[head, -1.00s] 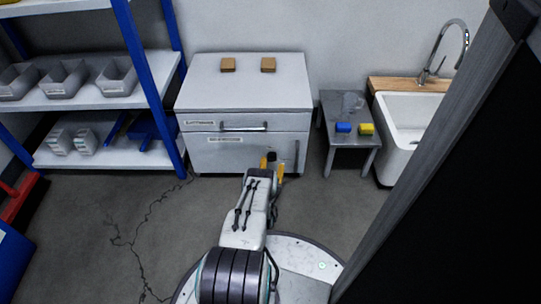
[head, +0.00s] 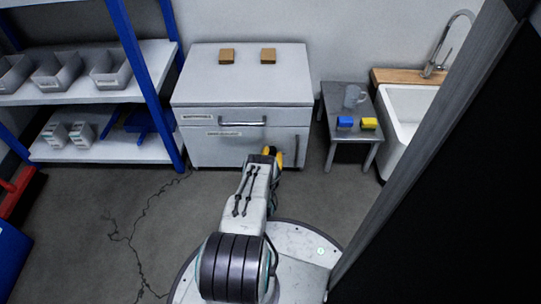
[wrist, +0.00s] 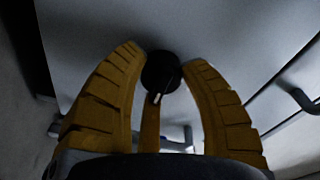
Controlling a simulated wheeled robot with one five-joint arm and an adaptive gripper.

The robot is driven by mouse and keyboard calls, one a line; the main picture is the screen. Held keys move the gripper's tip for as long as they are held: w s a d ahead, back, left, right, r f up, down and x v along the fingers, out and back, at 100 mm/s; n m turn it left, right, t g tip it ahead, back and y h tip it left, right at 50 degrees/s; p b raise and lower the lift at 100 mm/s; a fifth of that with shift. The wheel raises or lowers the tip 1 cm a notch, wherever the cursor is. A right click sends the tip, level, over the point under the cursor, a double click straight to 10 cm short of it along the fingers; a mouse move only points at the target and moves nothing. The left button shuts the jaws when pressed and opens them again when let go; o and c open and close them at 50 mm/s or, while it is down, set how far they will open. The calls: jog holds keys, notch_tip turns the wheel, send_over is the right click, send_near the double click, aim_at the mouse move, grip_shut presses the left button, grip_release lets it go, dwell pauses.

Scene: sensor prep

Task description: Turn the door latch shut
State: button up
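The door latch (wrist: 160,73) shows in the wrist view as a round black knob with a white mark pointing down and slightly left. It sits on the pale front of the white cabinet (head: 240,75).
The drawer handle (head: 243,123) is above my gripper. Two brown blocks lie on the cabinet top. A grey side table (head: 342,101) holds a cup, a blue item and a yellow item. A blue-framed shelf (head: 160,90) stands left. A dark panel (head: 460,200) fills the right foreground.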

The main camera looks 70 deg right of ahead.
jog(key=shift+w, duration=0.1)
jog(key=c, duration=0.5)
jog(key=shift+n, duration=0.3)
jog(key=n, duration=0.4)
jog(key=shift+w+f, duration=0.1)
jog(key=shift+f+n, duration=0.1)
jog(key=shift+n, duration=0.5)
jog(key=shift+c, duration=0.2)
jog(key=shift+a, duration=0.1)
jog(key=o, duration=1.2)
jog(key=shift+w, duration=0.1)
jog(key=shift+h, duration=0.3)
jog(key=shift+r, duration=0.2)
